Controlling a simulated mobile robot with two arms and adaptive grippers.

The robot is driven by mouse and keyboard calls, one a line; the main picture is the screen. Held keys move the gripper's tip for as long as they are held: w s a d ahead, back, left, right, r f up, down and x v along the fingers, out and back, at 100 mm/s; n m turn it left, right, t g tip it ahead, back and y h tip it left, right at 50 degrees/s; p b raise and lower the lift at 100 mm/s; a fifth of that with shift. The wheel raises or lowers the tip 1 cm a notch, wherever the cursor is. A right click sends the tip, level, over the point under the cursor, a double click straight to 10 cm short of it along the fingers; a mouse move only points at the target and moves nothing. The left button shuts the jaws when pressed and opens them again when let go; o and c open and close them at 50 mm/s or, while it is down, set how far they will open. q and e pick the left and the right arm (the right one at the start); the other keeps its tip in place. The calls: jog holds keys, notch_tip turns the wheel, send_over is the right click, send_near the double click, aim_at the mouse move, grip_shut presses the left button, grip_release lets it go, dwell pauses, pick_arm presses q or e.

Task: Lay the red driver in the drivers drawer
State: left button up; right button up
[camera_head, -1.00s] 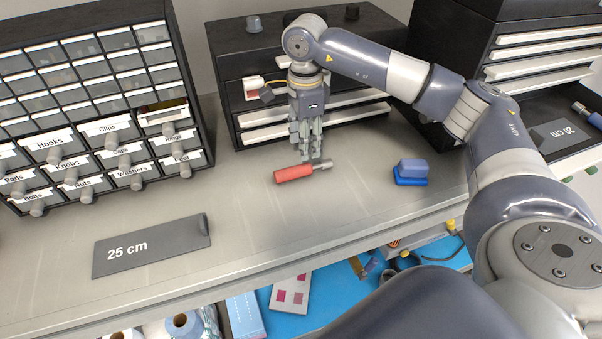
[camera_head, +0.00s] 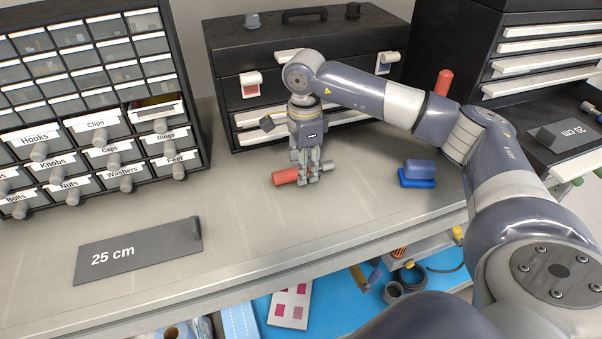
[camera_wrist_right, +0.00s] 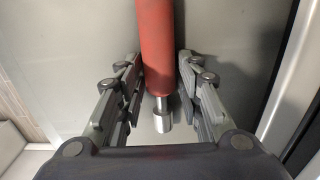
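The red driver (camera_head: 285,176) lies on the grey bench in front of the black toolbox, its metal end to the right. My right gripper (camera_head: 310,178) points straight down over it, low at the bench. In the right wrist view, the red handle (camera_wrist_right: 157,45) runs between the two spread fingers of the right gripper (camera_wrist_right: 160,75), with its metal shaft (camera_wrist_right: 162,120) towards the palm. Narrow gaps show on both sides of the handle. No drawer labelled for drivers is readable. My left gripper is out of view.
A black toolbox (camera_head: 230,60) stands behind the gripper. A labelled small-parts cabinet (camera_head: 125,150) is at left, one drawer (camera_head: 155,107) pulled out. A blue block (camera_head: 418,172) is right of the driver.

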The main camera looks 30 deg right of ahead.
grip_shut()
jog(key=shift+r+p, duration=1.75)
jog(key=shift+r, duration=1.3)
jog(key=shift+f, duration=0.15)
